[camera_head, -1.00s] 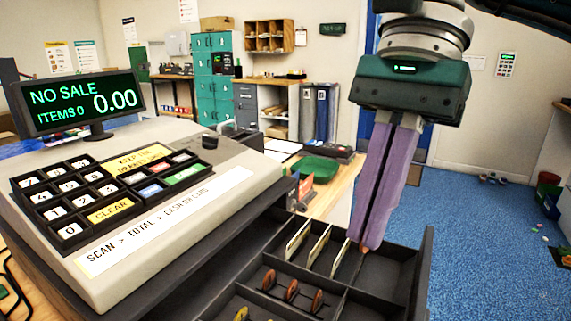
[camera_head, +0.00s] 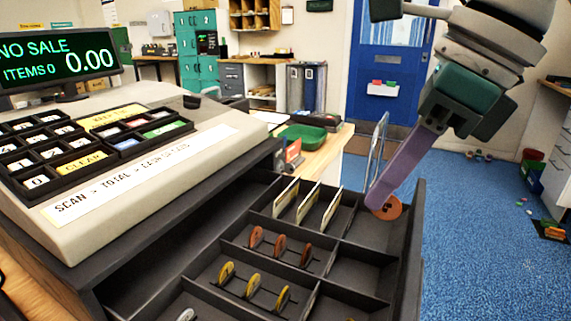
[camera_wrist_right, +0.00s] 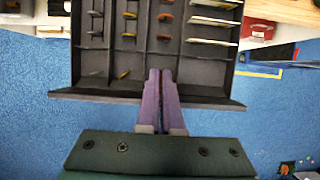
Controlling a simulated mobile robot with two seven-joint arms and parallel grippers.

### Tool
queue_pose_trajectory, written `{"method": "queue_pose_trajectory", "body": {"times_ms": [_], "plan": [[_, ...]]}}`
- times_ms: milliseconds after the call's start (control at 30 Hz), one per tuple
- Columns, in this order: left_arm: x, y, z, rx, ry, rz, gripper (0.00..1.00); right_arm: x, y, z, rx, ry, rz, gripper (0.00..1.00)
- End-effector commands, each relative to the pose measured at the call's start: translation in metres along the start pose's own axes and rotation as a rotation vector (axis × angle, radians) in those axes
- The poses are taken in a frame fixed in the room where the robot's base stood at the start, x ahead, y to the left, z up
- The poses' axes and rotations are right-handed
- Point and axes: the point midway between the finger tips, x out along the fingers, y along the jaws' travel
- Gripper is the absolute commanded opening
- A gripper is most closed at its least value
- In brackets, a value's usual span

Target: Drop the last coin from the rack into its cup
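My right gripper (camera_head: 378,202) is shut on a copper-coloured coin (camera_head: 389,209). The coin stands out at the tips of the purple fingers, over the far right part of the open cash drawer (camera_head: 414,235). The fingers lean down to the left. In the right wrist view the closed fingers (camera_wrist_right: 161,76) reach over the drawer's near wall (camera_wrist_right: 110,95), with a thin reddish edge between them. Several copper coins (camera_head: 280,244) and yellow coins (camera_head: 253,286) stand upright in rows in the drawer. I cannot tell which compartment is the coin's cup. My left gripper is out of view.
Upright cards (camera_head: 308,204) stand in the drawer's back compartments. A thin pale-blue upright shape (camera_head: 376,150) rises beside the fingers. The cash register (camera_head: 150,170) fills the left. A green tray (camera_head: 303,137) sits on the counter behind. Blue floor (camera_head: 475,230) lies open at right.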

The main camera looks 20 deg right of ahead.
Motion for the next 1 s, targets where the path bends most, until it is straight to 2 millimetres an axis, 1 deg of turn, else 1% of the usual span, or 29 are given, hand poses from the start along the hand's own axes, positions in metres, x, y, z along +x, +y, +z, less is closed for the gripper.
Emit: {"method": "queue_pose_trajectory", "body": {"times_ms": [33, 200, 333, 567, 600, 867, 1000], "plan": [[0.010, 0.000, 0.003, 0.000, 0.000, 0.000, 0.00, 0.011, 0.000, -0.005, 0.001, 0.000, 0.002, 0.00], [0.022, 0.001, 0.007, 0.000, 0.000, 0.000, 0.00, 0.029, 0.000, -0.012, 0.001, 0.000, 0.001, 0.00], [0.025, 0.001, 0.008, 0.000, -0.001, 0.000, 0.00, 0.033, 0.000, -0.013, 0.000, -0.001, 0.001, 0.00], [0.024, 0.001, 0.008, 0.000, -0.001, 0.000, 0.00, 0.032, 0.000, -0.013, -0.001, -0.001, 0.001, 0.00], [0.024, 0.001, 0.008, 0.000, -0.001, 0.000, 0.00, 0.032, 0.000, -0.013, -0.001, -0.001, 0.001, 0.07], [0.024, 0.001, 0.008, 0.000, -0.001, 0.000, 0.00, 0.032, 0.000, -0.013, -0.001, 0.000, 0.001, 0.36], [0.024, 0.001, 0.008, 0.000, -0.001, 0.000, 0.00, 0.032, 0.000, -0.013, -0.001, 0.000, 0.001, 0.38]]}}
